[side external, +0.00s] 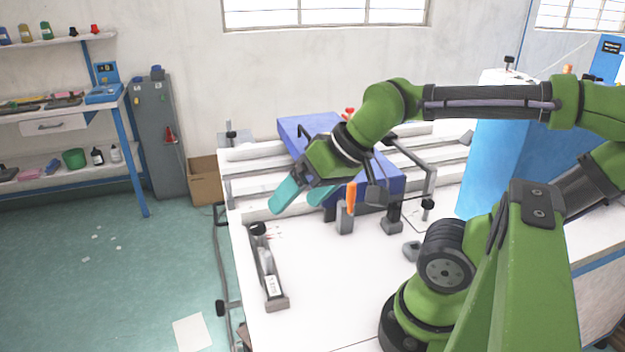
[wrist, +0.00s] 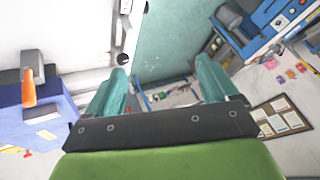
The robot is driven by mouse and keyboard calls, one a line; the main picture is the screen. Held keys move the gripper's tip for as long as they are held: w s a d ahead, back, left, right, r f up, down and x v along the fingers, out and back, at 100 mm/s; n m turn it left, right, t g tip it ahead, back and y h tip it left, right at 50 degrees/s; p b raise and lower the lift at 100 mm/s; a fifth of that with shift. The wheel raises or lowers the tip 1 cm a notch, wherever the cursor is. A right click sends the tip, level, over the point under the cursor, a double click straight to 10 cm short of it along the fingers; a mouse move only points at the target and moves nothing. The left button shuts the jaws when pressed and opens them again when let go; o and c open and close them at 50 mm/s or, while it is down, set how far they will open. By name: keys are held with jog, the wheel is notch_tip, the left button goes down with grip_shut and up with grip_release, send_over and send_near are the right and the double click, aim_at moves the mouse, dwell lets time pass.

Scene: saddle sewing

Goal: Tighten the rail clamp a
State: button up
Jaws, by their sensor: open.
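My gripper (side external: 296,204) has two teal fingers, spread apart with nothing between them, above the left front part of the white table. In the wrist view my gripper (wrist: 161,70) is also open and empty. An upright orange handle (side external: 351,196) on a grey block (side external: 345,219) stands in front of the blue box, to the right of my fingers and apart from them. It looks like a rail clamp, but I cannot tell which one is clamp a. The orange handle also shows at the left of the wrist view (wrist: 28,87). My wrist hides part of the blue box (side external: 305,130).
A narrow grey holder (side external: 277,304) lies on the white table (side external: 335,285) at the front left. A dark clamp-like part (side external: 392,218) stands right of the orange handle. A small grey block (side external: 412,251) lies near my base. The table's middle front is clear.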

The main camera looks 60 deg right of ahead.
jog(key=w, duration=0.1)
jog(key=w+d+f+g, duration=0.1)
jog(key=w, duration=0.1)
jog(key=w+g, duration=0.1)
jog(key=shift+w+d+f, duration=0.15)
jog(key=shift+d+f, duration=0.05)
jog(key=shift+c, duration=1.2)
jog(key=n+g+h, duration=0.2)
jog(key=n+g, duration=0.3)
jog(key=n, duration=0.6)
send_over(257, 225)
notch_tip(257, 225, down, 2)
notch_tip(257, 225, down, 16)
jog(key=shift+f, duration=0.2)
jog(key=c, duration=1.1)
jog(key=shift+o, duration=0.2)
jog(key=shift+m, duration=0.3)
